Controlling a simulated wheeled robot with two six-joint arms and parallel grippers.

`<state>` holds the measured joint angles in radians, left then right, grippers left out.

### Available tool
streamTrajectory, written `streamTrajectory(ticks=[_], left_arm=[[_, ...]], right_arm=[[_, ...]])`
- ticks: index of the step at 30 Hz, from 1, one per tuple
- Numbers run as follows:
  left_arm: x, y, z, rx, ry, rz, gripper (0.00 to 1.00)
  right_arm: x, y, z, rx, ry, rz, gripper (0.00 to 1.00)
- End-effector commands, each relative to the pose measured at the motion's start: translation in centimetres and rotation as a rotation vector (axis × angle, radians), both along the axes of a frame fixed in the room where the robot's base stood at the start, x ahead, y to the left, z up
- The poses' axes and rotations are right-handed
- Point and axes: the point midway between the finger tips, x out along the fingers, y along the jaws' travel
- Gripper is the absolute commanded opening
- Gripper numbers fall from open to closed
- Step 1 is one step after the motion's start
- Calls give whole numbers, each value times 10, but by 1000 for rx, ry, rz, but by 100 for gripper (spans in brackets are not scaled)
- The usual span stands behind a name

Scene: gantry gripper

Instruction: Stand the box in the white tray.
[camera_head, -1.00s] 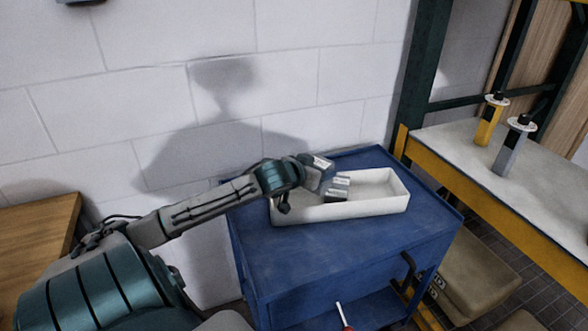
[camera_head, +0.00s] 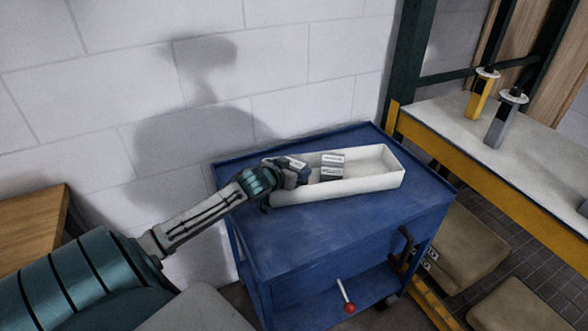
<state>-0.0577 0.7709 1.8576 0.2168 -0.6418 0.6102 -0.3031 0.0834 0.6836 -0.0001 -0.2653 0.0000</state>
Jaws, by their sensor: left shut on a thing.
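The white tray (camera_head: 385,181) is a long, shallow, open container on top of the blue cabinet. My left gripper (camera_head: 333,167) reaches in from the left, over the tray's left half. Its grey jaws with white labels are shut on the box, low at the tray's opening. The box is mostly hidden by the jaws, and I cannot make out its shape, its tilt or whether it touches the tray floor. The right half of the tray looks empty. My right gripper is not in view.
The blue cabinet (camera_head: 330,235) has bare top in front of the tray. A white wall stands close behind. A bench (camera_head: 545,130) with a yellow edge, holding a yellow and a grey upright thing, is at the right. A wooden surface (camera_head: 30,225) is at the left.

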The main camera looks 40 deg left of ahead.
Motion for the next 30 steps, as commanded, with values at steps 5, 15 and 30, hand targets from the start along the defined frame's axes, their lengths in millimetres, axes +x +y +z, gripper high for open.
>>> streamTrajectory(ticks=[5,15,30], left_arm=[[0,0,-1,2,-2,-2,30],[0,0,-5,1,0,0,84],[-19,-2,5,8,2,-3,84]], right_arm=[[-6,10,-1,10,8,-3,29],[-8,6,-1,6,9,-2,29],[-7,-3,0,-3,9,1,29]])
